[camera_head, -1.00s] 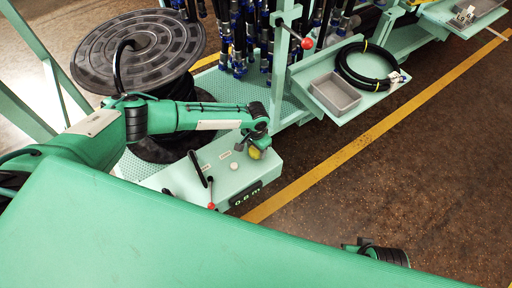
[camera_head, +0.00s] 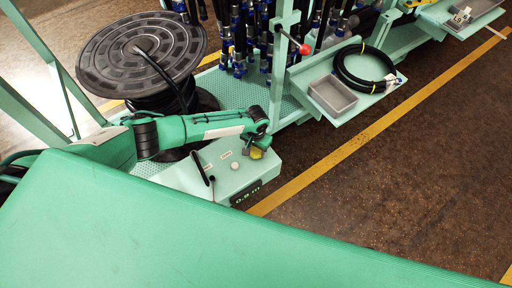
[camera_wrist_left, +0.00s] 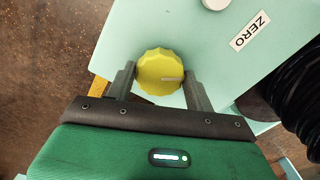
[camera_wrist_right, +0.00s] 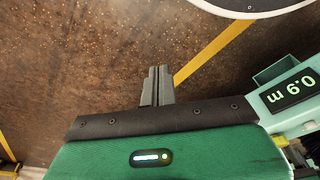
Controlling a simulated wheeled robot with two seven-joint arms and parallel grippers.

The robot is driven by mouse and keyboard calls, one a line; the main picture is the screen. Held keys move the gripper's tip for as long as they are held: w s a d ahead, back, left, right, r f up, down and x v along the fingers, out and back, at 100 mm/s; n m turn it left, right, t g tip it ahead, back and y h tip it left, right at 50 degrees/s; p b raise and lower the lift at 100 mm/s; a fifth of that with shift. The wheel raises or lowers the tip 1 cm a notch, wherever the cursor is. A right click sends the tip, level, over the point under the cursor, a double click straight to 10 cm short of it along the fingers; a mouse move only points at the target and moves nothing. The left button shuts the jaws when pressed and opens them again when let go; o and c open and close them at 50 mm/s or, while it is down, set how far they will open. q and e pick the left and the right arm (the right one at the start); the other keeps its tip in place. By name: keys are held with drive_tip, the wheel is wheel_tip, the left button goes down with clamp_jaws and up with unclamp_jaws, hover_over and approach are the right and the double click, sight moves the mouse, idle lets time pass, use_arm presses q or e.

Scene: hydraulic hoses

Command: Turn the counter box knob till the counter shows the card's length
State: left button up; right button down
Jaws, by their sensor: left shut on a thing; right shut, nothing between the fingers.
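The counter box (camera_head: 218,170) stands below the hose reel, and its display (camera_head: 246,193) reads 0.9 m. The display also shows in the right wrist view (camera_wrist_right: 291,90). The yellow knob (camera_wrist_left: 160,70) sits between the fingers of my left gripper (camera_wrist_left: 160,85), which is shut on it. In the head view the knob (camera_head: 256,154) is partly hidden by that gripper. My right gripper (camera_wrist_right: 157,86) is shut and empty above the floor, left of the display in its wrist view. A small white tag (camera_head: 391,78) hangs by the coiled black hose; its writing is not legible.
A white button (camera_head: 234,166) and a black lever (camera_head: 201,168) are on the box top. The hose reel (camera_head: 140,50) stands behind my left arm. A tray (camera_head: 333,95) and coiled hose (camera_head: 345,75) lie on a shelf. The floor at right is clear.

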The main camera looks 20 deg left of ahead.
sight(256, 150)
use_arm(q)
drive_tip(key=o, duration=1)
drive_tip(key=shift+c, duration=0.2)
drive_tip(key=shift+r, duration=0.1)
drive_tip(key=shift+r, duration=0.35)
wheel_tip(256, 150, up, 13)
drive_tip(key=p, duration=0.2)
use_arm(e)
wheel_tip(256, 150, down, 6)
drive_tip(key=s, duration=0.1)
drive_tip(key=shift+s+d+f, duration=0.15)
drive_tip(key=shift+s+d, duration=0.15)
drive_tip(key=shift+d, duration=0.1)
use_arm(q)
drive_tip(key=shift+f, duration=0.15)
use_arm(e)
drive_tip(key=shift+s, duration=0.1)
